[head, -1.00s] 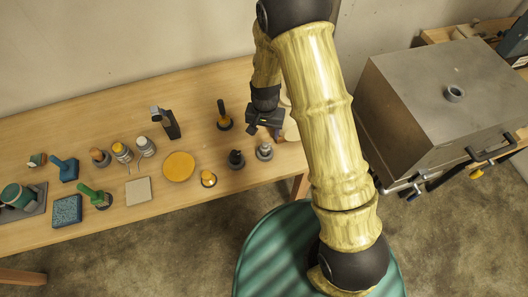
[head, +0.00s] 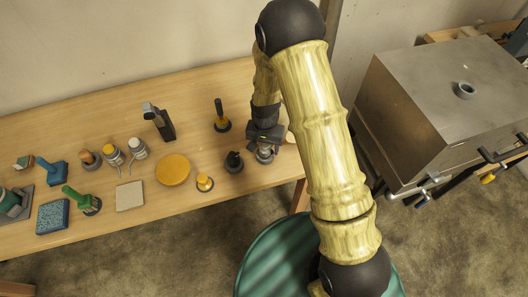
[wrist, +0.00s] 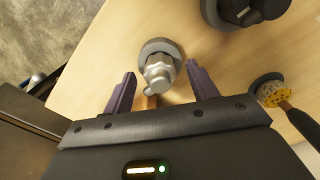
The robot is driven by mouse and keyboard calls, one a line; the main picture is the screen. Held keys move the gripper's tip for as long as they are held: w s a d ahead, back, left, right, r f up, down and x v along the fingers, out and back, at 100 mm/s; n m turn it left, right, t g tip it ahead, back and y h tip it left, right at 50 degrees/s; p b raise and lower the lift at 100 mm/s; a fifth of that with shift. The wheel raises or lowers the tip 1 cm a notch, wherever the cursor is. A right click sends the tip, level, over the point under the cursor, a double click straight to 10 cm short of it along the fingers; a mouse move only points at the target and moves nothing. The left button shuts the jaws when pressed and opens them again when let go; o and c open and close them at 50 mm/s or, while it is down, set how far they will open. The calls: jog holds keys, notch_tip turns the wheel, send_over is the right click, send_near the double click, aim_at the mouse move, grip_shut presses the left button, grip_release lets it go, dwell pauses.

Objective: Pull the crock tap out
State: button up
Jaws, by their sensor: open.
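A silver-grey tap-like piece (wrist: 158,72), which I take as the crock tap, sits in a round grey base on the wooden table. In the head view the tap (head: 265,155) is at the table's right end, partly hidden by my gripper (head: 265,137). In the wrist view my gripper (wrist: 161,72) is open, with one dark purple finger on each side of the tap and a visible gap to both. The tap is not held. Whether the fingertips are level with it in height I cannot tell.
A dark fitting in a grey base (head: 234,161) stands just left of the tap. A yellow-headed brush (head: 221,116) stands behind it. A small yellow knob (head: 205,183) and a yellow disc (head: 173,169) lie further left. A metal box (head: 440,95) stands right of the table.

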aim_at(265, 146)
grip_shut()
jog(key=shift+r+p, duration=0.6)
jog(key=shift+r, duration=0.15)
dwell(0.9)
jog(key=shift+r+p, duration=2.55)
jog(key=shift+r, duration=0.85)
